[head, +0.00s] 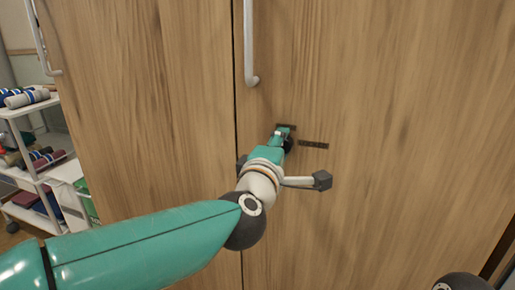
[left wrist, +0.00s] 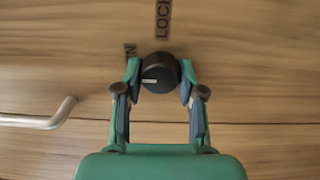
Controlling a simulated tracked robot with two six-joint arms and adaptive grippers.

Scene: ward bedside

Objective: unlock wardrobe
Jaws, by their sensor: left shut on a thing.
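The wardrobe (head: 400,90) has pale wood doors that fill most of the head view, and both are closed. A round black lock knob (left wrist: 160,72) sits on the right door below its handle. A light mark on the knob points to the left in the left wrist view. A label reading LOCK (left wrist: 163,18) is above the knob there, and a partly hidden label ending in N (left wrist: 130,56) is to its upper left. My left gripper (head: 286,139) is shut on the knob, one finger on each side. My right gripper is not in view.
Long metal handles hang on the right door (head: 250,45) and the left door (head: 42,40). A white trolley (head: 38,110) with rolled and folded textiles stands left of the wardrobe. A dark joint of my other arm shows at the bottom right.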

